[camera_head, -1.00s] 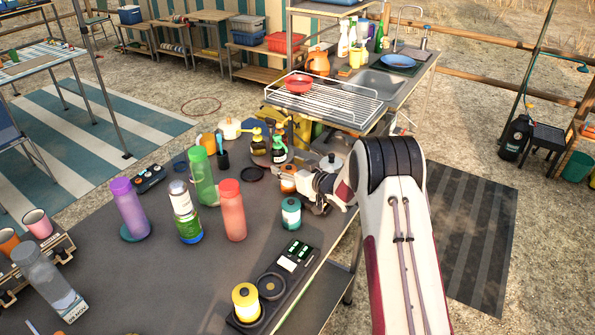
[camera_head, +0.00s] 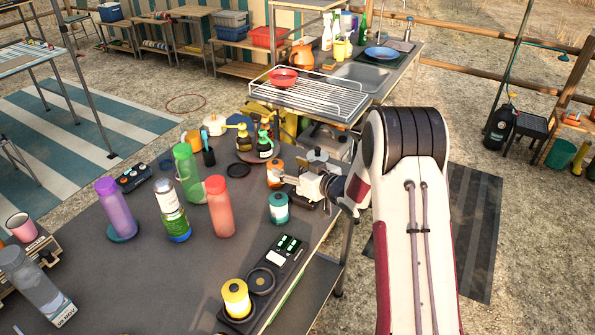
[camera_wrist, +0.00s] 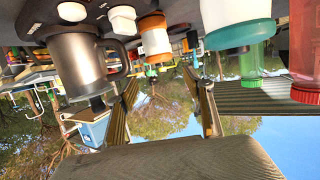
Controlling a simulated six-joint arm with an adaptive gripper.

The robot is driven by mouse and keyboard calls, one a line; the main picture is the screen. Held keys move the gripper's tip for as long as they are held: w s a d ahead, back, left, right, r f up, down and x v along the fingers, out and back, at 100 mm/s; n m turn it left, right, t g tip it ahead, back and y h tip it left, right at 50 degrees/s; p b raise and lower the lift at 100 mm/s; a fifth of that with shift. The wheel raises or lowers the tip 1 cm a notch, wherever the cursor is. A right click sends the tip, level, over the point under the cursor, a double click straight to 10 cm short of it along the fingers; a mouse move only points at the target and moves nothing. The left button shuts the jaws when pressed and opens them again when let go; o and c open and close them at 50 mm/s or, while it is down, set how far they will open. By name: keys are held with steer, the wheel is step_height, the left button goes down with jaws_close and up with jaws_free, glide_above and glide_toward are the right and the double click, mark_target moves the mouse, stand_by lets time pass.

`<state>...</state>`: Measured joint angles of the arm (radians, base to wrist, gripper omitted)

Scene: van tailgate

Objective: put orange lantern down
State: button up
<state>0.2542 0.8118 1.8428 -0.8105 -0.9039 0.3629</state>
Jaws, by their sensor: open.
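The orange lantern (camera_head: 274,173), with a white body, stands on the dark table near its right edge. In the wrist view, which is upside down, the orange lantern (camera_wrist: 155,38) is ahead of the gap between my fingers and apart from them. My gripper (camera_head: 290,183) is just right of the lantern in the head view, partly overlapping nearby items. In the wrist view my gripper (camera_wrist: 166,100) has its two fingers spread wide with nothing between them.
A teal lantern (camera_head: 278,208) stands close in front of my gripper. A dark metal mug (camera_wrist: 80,62) is close in the wrist view. A red bottle (camera_head: 221,208) and a green bottle (camera_head: 189,172) stand to the left. A yellow lantern (camera_head: 236,298) sits on the front panel.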

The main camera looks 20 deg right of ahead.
steer(key=shift+v, duration=1.65)
steer(key=s+d+r+m+g+h, duration=0.3)
steer(key=s+r+h, duration=0.4)
steer(key=s+r, duration=0.9)
steer(key=s+a+g, duration=0.2)
steer(key=s+a, duration=0.1)
steer(key=s, duration=1.2)
steer(key=s+a+m+g+y, duration=0.1)
steer(key=s+a+g, duration=0.2)
steer(key=s, duration=1.3)
steer(key=shift+a+y, duration=0.3)
steer(key=shift+a, duration=0.35)
